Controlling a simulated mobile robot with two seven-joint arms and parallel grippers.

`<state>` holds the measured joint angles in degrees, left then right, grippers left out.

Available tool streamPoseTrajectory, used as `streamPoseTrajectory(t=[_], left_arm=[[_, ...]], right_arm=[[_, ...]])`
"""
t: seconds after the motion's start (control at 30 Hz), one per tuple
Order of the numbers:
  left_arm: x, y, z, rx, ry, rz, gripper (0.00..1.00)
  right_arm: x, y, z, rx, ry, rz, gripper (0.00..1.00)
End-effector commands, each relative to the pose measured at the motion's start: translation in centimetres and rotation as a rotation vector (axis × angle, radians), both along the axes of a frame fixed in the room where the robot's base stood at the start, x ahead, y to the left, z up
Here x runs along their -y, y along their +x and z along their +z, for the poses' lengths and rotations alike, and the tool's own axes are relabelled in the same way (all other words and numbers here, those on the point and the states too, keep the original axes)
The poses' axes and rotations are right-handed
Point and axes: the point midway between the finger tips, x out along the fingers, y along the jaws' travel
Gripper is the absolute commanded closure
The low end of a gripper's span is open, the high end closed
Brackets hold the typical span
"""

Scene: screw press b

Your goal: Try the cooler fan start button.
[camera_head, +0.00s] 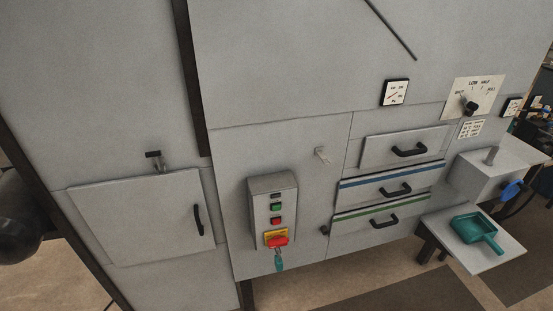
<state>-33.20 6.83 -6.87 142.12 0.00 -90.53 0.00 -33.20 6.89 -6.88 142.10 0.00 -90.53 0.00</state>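A grey control box (262,212) is fixed on the front of the large grey machine cabinet. It carries a green button (276,207), with a red button (276,221) just below it. A small dark label (275,196) sits above the green button; its text is too small to read. At the bottom of the box is a red rotary switch (278,240) on a yellow plate, with a teal tag or lock (279,262) hanging under it. I cannot read which button belongs to the cooler fan. Neither of my grippers is in view.
A closed door with a black handle (198,220) is left of the box. Drawers with black handles (395,189) are to its right.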

Motion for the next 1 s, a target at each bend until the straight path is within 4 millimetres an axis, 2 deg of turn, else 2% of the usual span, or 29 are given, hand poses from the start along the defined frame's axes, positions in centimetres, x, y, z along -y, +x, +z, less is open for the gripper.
streamPoseTrajectory(t=[0.03,0.13,0.17,1.0], left_arm=[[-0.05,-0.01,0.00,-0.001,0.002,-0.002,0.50],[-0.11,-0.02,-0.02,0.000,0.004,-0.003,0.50],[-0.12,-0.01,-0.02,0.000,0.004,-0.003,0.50],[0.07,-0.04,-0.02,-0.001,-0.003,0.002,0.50]], right_arm=[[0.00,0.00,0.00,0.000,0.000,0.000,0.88],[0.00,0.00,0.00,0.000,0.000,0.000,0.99],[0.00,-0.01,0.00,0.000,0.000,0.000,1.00],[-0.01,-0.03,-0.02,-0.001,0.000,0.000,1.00]])
